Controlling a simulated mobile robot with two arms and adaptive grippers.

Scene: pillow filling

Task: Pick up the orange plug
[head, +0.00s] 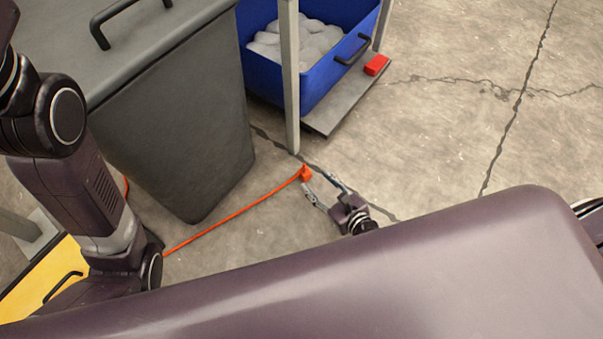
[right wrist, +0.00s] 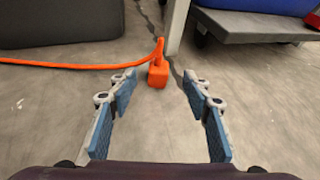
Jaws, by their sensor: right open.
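The orange plug (head: 305,173) lies on the concrete floor at the end of an orange cable (head: 235,214), close to the foot of a grey metal post. In the right wrist view the plug (right wrist: 158,73) is ahead of the fingertips, roughly midway between them. My right gripper (head: 325,188) is open and empty, low over the floor, its fingers pointing at the plug; it also shows in the right wrist view (right wrist: 159,86). I cannot tell its exact height. My left arm is at the left of the head view, but its gripper is not visible.
A grey post (head: 290,80) stands just behind the plug. A large dark grey bin (head: 185,120) is to the left. A blue container (head: 330,75) with white filling sits on a grey platform (head: 345,105) with a red block (head: 376,65). Floor to the right is clear.

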